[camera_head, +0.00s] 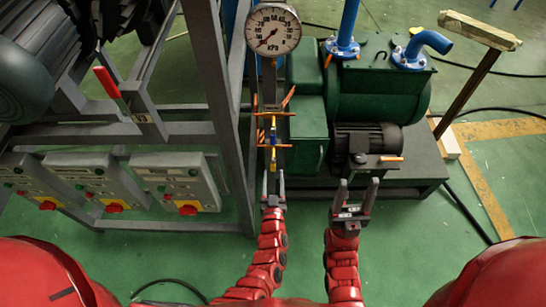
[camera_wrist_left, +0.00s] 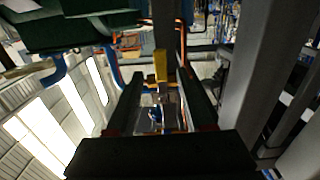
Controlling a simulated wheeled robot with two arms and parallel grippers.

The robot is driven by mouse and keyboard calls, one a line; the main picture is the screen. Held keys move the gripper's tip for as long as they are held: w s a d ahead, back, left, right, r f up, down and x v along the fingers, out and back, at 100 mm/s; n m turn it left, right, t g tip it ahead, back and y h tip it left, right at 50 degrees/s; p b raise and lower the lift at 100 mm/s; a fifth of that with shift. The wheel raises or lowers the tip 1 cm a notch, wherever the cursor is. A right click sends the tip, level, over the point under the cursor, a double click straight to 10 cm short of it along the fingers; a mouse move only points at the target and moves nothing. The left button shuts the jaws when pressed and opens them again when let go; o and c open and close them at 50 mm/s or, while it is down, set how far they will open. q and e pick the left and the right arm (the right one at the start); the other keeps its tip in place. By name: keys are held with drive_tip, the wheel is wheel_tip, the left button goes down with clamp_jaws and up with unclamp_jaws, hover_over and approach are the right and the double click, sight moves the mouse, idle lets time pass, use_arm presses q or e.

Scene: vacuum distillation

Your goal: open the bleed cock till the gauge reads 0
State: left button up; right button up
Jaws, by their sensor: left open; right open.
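The round white gauge (camera_head: 273,30), marked KPa, stands at the top of the head view. Its dark needle points to the lower left; the exact reading is too small to tell. Below it, the bleed cock (camera_head: 273,131) shows a yellow handle and a blue part on the upright pipe. My left gripper (camera_head: 273,178) is open just below the cock, its fingers pointing up towards it. In the left wrist view the yellow handle (camera_wrist_left: 160,66) appears between and beyond the open fingers (camera_wrist_left: 160,88); contact cannot be told. My right gripper (camera_head: 356,188) is open and empty, to the right.
A green pump (camera_head: 375,95) with a dark motor (camera_head: 368,138) stands right of the cock. A grey frame post (camera_head: 222,100) rises close on its left. Control boxes (camera_head: 178,182) with red knobs are further left. Green floor (camera_head: 420,230) is open at lower right.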

sight(273, 159)
use_arm(q)
drive_tip(key=w, duration=0.7)
drive_tip(key=shift+w, duration=0.4)
clamp_jaws()
idle(1.2)
